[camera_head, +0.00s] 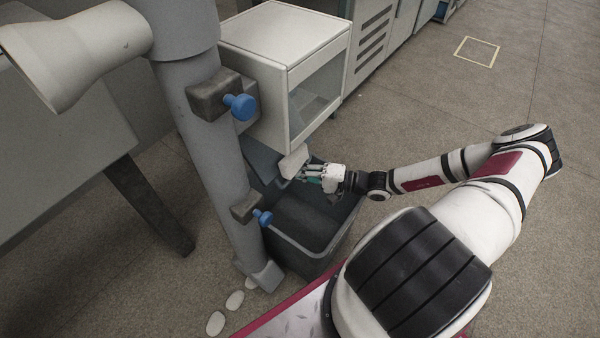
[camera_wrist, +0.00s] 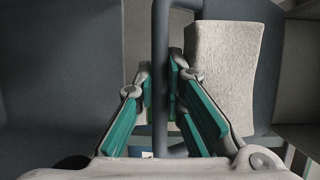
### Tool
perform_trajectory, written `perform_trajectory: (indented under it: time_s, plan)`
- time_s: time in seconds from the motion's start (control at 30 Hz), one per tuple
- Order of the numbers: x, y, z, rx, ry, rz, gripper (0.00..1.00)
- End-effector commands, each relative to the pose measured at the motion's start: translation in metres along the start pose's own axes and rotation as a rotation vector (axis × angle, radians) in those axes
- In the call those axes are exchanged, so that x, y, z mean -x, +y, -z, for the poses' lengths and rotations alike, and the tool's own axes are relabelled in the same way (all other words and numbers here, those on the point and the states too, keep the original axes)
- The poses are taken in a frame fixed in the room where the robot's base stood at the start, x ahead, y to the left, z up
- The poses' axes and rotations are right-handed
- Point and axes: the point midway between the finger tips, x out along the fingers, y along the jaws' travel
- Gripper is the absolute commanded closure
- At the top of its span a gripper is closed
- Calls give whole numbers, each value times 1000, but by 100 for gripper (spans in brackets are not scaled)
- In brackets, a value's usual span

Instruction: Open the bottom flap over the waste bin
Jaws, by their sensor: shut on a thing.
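The waste bin (camera_head: 345,232) is a dark grey open-topped tub on the floor below the white cabinet. A blue-grey panel (camera_head: 262,162), seemingly the bottom flap, hangs tilted under the cabinet over the back of the bin. My gripper (camera_head: 300,175) is above the bin, close to the panel's right side. In the wrist view my gripper (camera_wrist: 162,85) is shut on a slim grey bar (camera_wrist: 160,45), with teal pads on both sides.
A pale block (camera_head: 293,161) is beside my fingers; it also shows right of the bar in the wrist view (camera_wrist: 222,75). The white cabinet (camera_head: 270,40) stands above. A grey post (camera_head: 205,120) with blue knobs (camera_head: 240,107) is at left. Floor at right is clear.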

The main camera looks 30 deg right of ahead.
Motion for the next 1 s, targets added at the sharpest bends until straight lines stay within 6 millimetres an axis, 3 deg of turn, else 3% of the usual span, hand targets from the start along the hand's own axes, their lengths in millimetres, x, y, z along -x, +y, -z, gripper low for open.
perform_trajectory:
  time_s: [0.53, 0.57, 0.63, 1.0]
  plan:
    - [-2, 3, 2, 1, 2, -4, 100]
    - [-2, 3, 2, 1, 2, -4, 83]
    - [-2, 2, 2, 1, 2, -3, 68]
    - [1, 2, 2, 1, 1, -2, 68]
